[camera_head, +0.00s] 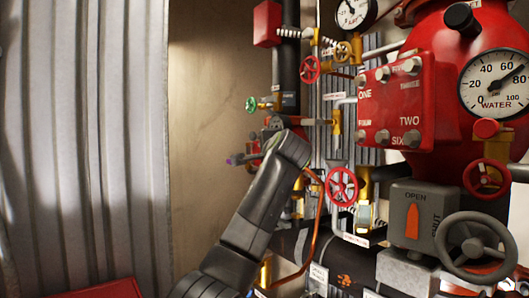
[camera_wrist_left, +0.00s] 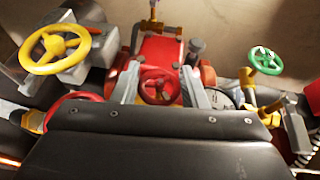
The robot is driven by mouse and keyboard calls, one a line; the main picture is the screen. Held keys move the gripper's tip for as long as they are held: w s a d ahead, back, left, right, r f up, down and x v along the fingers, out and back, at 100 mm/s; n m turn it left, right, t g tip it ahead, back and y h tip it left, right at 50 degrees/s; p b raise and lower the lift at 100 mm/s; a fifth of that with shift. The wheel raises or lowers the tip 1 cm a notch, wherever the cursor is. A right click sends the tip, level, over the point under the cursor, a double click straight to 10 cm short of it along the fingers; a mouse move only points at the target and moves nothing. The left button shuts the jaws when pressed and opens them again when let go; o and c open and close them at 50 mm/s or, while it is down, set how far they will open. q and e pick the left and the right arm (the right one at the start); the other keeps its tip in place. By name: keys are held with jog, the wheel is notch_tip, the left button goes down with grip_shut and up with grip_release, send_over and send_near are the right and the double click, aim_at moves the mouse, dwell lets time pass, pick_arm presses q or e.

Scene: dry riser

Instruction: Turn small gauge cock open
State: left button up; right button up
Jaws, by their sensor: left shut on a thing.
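A small red handwheel (camera_wrist_left: 160,88) sits between the two grey fingers of my left gripper (camera_wrist_left: 162,90) in the left wrist view, in front of a red body. The fingers stand on either side of it, and I take it to be what they are shut on. Which part is the small gauge cock, and how far it is turned, I cannot tell. In the head view my dark left arm reaches up to the pipework, and its wrist hides the fingers and what they hold. My right gripper is not in view.
A green handwheel (camera_head: 251,104) is just above my left wrist in the head view. Red handwheels (camera_head: 341,187) and (camera_head: 310,69), a red numbered box (camera_head: 408,103), a water gauge (camera_head: 496,84) and a grey handwheel (camera_head: 473,247) crowd the right. A corrugated wall (camera_head: 85,140) is left.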

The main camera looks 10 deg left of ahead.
pick_arm(q)
jog(key=g+h+p, duration=0.1)
jog(key=p, duration=0.2)
jog(key=n+g+h+p, duration=0.1)
jog(key=g+p, duration=0.1)
jog(key=p, duration=0.1)
jog(key=shift+r, duration=0.3)
jog(key=shift+f+n+g+h+p, duration=0.3)
jog(key=shift+n+g+h+p, duration=0.15)
jog(key=shift+g+p, duration=0.4)
jog(key=o, duration=1)
